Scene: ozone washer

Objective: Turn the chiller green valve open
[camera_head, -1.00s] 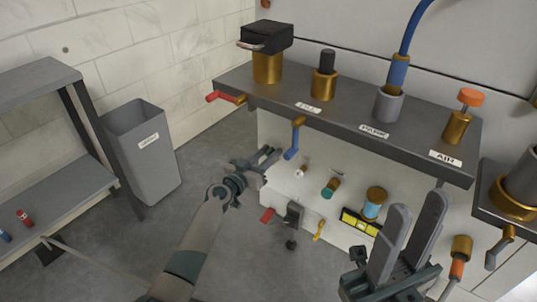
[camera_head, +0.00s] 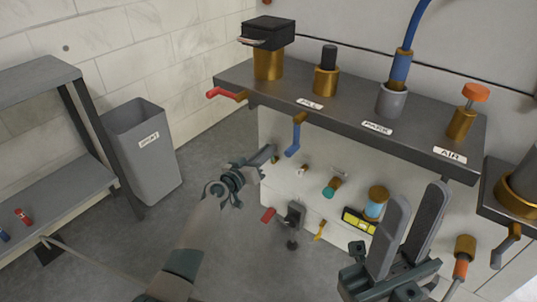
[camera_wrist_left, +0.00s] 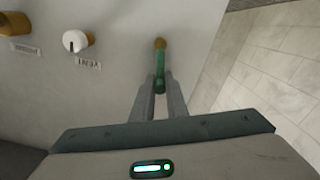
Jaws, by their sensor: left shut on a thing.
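The green valve (camera_wrist_left: 160,72) shows in the left wrist view as a green handle hanging from a brass fitting (camera_wrist_left: 160,44) on the pale panel. My left gripper (camera_wrist_left: 160,86) has one finger on each side of the handle and is shut on it. In the head view my left gripper (camera_head: 268,154) is at the left end of the panel under the dark shelf, and it hides the green handle. My right gripper (camera_head: 418,200) is open and empty in front of the panel at the right.
The dark shelf (camera_head: 350,118) above bears brass fittings. A blue handle (camera_head: 294,140) hangs near my left gripper. A white knob (camera_wrist_left: 75,41), a red lever (camera_head: 268,214) and a yellow lever (camera_head: 320,230) are on the panel. A grey bin (camera_head: 150,165) stands left, with open floor between.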

